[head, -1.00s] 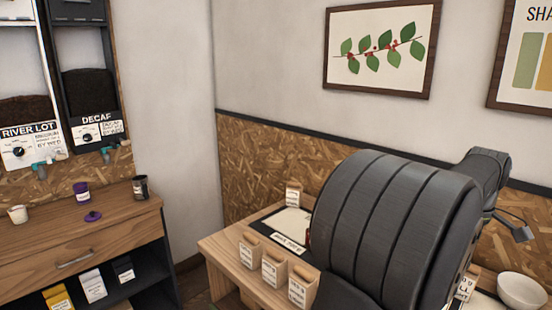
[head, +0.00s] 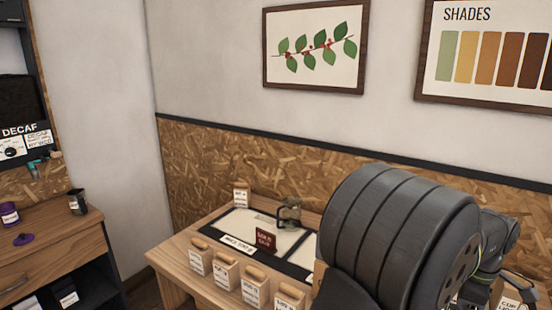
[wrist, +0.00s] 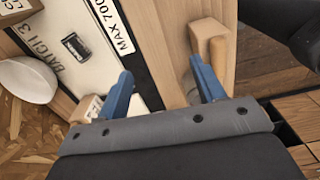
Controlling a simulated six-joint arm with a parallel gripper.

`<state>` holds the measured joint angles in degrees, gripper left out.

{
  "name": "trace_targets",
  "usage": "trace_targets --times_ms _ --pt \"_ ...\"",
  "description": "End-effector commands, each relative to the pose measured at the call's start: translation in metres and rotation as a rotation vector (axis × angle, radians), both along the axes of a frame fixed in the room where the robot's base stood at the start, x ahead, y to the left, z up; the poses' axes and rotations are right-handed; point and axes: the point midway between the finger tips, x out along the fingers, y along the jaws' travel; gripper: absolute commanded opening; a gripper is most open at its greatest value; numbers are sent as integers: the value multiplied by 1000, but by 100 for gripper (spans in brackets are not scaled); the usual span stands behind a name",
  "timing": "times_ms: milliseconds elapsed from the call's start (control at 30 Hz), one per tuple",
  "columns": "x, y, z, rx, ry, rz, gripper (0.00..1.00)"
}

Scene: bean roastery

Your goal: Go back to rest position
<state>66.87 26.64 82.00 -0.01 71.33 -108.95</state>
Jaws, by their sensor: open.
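My gripper (wrist: 163,85) shows in the wrist view as two blue fingers spread apart, with nothing between them. It hangs over the table, above a black-edged white mat (wrist: 72,48) marked BATCH 3 and a MAX 700 label (wrist: 110,22). A wooden block with a rounded handle (wrist: 215,60) lies beyond the right finger. In the head view my dark arm fills the lower right and hides part of the table; the fingers cannot be made out there.
A wooden table (head: 172,262) carries several labelled wooden blocks along its front edge, a dark red bag (head: 265,240) and a greenish jar-like item (head: 290,211). A white bowl (wrist: 28,80) shows in the wrist view.

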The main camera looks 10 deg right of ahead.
Motion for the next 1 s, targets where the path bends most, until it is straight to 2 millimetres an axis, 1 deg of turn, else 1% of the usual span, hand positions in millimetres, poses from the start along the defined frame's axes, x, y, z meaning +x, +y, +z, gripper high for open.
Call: trace_targets --times_ms 33,100,200,233,300,600,700,800,1000 --pt "-9 -4 -6 4 2 -7 62" --pt "-20 -8 -13 2 1 -9 62" --pt "-31 -13 -24 2 1 -10 62" --pt "-21 -13 -28 2 1 -5 62" --pt "-8 -12 -35 3 1 -4 62" --pt "42 -11 -65 2 1 -5 62" --pt "55 -11 -72 1 0 -6 62" --pt "63 -11 -78 2 1 -7 62" --pt "72 -11 -82 0 0 -9 62"
